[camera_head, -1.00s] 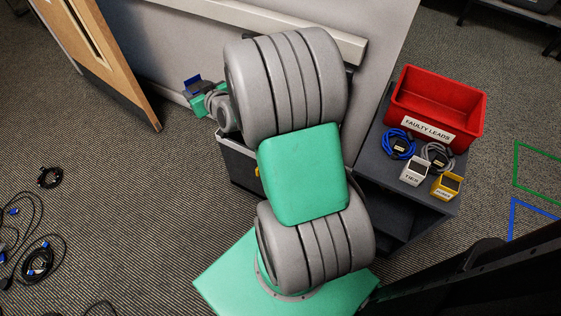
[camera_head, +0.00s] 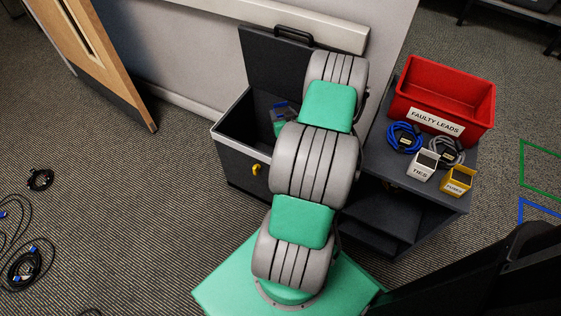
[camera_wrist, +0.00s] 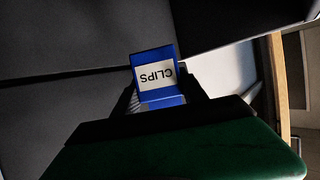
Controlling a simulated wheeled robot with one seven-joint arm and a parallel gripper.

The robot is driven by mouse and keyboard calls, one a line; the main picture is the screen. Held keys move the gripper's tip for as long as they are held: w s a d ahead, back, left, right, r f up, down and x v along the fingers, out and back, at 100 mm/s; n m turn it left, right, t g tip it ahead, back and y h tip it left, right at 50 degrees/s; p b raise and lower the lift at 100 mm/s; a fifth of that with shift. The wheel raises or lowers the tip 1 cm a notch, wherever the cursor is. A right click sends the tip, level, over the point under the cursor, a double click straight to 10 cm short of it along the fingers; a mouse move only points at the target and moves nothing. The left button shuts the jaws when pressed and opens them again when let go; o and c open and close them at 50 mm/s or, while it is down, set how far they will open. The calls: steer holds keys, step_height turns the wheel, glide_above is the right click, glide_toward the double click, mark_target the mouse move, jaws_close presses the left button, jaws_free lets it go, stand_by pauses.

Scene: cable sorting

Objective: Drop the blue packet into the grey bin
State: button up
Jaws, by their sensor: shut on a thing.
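In the head view a small blue patch of the packet (camera_head: 281,106) shows over the mouth of the grey bin, beside the green end of my arm. The grey bin (camera_head: 231,164) stands left of the shelf unit with its dark lid (camera_head: 268,68) raised against the wall. My arm hides the right part of the bin. How deep the packet sits relative to the rim is hard to tell.
A dark shelf unit (camera_head: 400,192) stands right of the bin. On it are a red FAULTY LEADS tray (camera_head: 450,88), a blue cable (camera_head: 400,138), a grey cable, a white TIES box (camera_head: 422,165) and a yellow box (camera_head: 458,181). Loose black cables lie on the floor at left.

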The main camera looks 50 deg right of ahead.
step_height(320, 180, down, 3)
steer(key=shift+r+b, duration=0.1)
steer(key=shift+b, duration=0.45)
steer(key=o, duration=1.4)
steer(key=p+v, duration=0.1)
steer(key=v, duration=0.6)
steer(key=shift+s+a+r, duration=0.2)
steer(key=shift+s, duration=0.1)
